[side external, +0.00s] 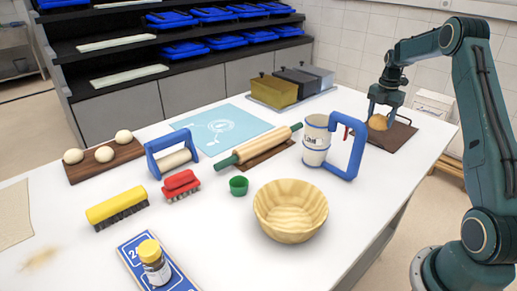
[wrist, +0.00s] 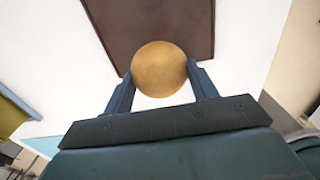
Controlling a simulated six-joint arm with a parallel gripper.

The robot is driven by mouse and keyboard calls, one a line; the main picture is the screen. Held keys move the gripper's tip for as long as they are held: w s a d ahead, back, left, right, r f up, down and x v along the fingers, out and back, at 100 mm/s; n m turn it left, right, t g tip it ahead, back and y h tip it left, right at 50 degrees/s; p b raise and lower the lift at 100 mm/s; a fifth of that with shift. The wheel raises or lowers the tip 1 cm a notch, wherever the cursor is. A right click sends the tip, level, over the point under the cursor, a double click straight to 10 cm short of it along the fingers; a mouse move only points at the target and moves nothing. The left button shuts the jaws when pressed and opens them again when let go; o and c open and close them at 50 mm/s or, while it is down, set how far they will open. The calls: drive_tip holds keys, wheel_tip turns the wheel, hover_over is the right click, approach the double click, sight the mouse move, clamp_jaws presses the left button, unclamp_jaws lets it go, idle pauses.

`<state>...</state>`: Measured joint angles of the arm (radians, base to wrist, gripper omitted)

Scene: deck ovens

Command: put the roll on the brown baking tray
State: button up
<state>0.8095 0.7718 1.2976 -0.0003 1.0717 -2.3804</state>
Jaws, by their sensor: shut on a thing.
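The roll (wrist: 159,69) is a round golden-brown piece held between the two fingers of my gripper (wrist: 160,82) in the wrist view. In the side view the roll (side external: 378,122) shows between the fingers of my gripper (side external: 384,108), at the far right of the table. The brown baking tray (side external: 398,133) lies flat there, under and beside the roll. In the wrist view the tray (wrist: 120,25) is just beyond the roll, which overlaps its near edge in the picture. I cannot tell whether the roll touches the tray.
A white-and-blue can (side external: 316,140) with a blue handled tool (side external: 345,150) stands left of the tray. Lidded loaf tins (side external: 285,88) stand at the back. A wooden bowl (side external: 290,212) and a rolling pin (side external: 258,146) are farther left. The white table's right edge is close to the tray.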

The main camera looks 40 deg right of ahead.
sight(378, 128)
drive_tip(key=shift+f, duration=0.25)
drive_tip(key=shift+f, duration=2.1)
drive_tip(key=shift+f, duration=0.15)
drive_tip(key=o, duration=0.9)
drive_tip(key=shift+o, duration=0.2)
wheel_tip(378, 128, up, 12)
drive_tip(key=shift+f, duration=0.2)
drive_tip(key=shift+r, duration=0.4)
